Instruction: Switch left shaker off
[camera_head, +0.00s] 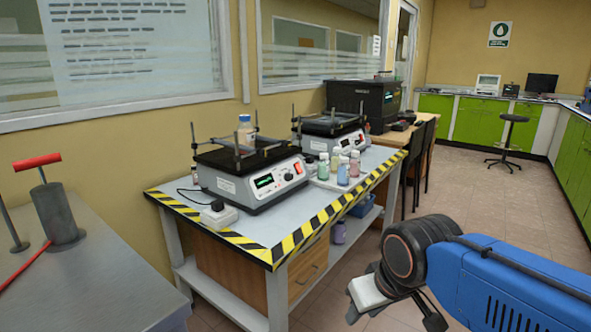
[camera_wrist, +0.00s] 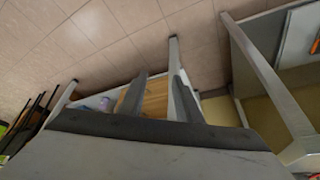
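The left shaker (camera_head: 250,182) stands on the front part of the striped table. It has a pale front panel with a lit green display (camera_head: 264,181), knobs and a red switch (camera_head: 298,168) at the panel's right. A clear bottle with a blue cap (camera_head: 245,130) stands on its dark platform. The right shaker (camera_head: 333,135) stands behind it to the right. My gripper (camera_head: 398,316) is low at the right, in front of the table and well apart from the shaker. In the wrist view its two dark fingers (camera_wrist: 160,78) are apart with nothing between them.
Small bottles (camera_head: 343,170) stand in front of the right shaker. A white plug block (camera_head: 219,214) sits near the table's striped edge (camera_head: 285,250). A grey bench with a red-handled device (camera_head: 60,215) is at left.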

